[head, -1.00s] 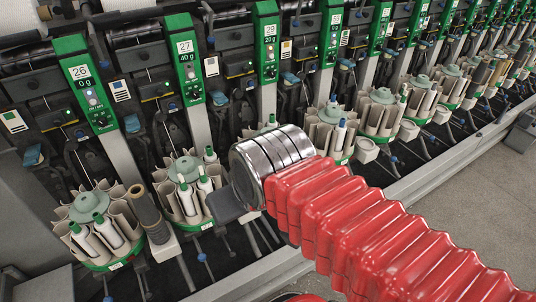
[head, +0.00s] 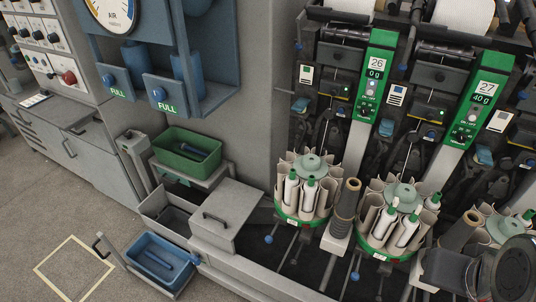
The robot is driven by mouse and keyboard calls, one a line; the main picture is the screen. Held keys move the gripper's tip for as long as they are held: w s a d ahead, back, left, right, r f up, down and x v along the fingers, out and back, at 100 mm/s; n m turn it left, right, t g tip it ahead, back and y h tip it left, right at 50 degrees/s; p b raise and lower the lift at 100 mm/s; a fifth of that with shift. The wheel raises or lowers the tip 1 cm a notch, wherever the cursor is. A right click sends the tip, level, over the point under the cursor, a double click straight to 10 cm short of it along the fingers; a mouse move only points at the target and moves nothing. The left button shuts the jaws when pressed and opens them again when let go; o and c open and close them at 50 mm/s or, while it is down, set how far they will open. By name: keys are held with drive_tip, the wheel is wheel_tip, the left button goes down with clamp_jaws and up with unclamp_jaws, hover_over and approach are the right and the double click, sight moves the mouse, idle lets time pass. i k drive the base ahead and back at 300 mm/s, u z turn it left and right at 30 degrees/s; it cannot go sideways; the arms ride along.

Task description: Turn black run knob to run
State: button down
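Several small black knobs sit on the pale control panel (head: 40,38) at the upper left of the head view, above a red knob (head: 69,77). A small dark knob (head: 364,111) also shows low on the green head panel numbered 26, and another (head: 461,137) on panel 27. No "run" label is readable, so I cannot tell which is the run knob. My gripper (head: 450,270) is partly in view at the lower right corner, dark grey beside a round wrist part, far from the control panel. Its fingertips cannot be made out clearly.
An air gauge (head: 110,12) hangs above blue valve knobs (head: 158,94) marked FULL. A green bin (head: 183,167), a grey lidded box (head: 226,211) and a low blue bin (head: 160,265) stand at the machine's end. Floor with a yellow square (head: 72,265) is open at the left.

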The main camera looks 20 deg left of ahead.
sight(128, 133)
drive_tip(key=u, duration=2.05)
drive_tip(key=k, duration=0.65)
drive_tip(key=u, duration=0.3)
drive_tip(key=i, duration=0.35)
drive_tip(key=u, duration=0.1)
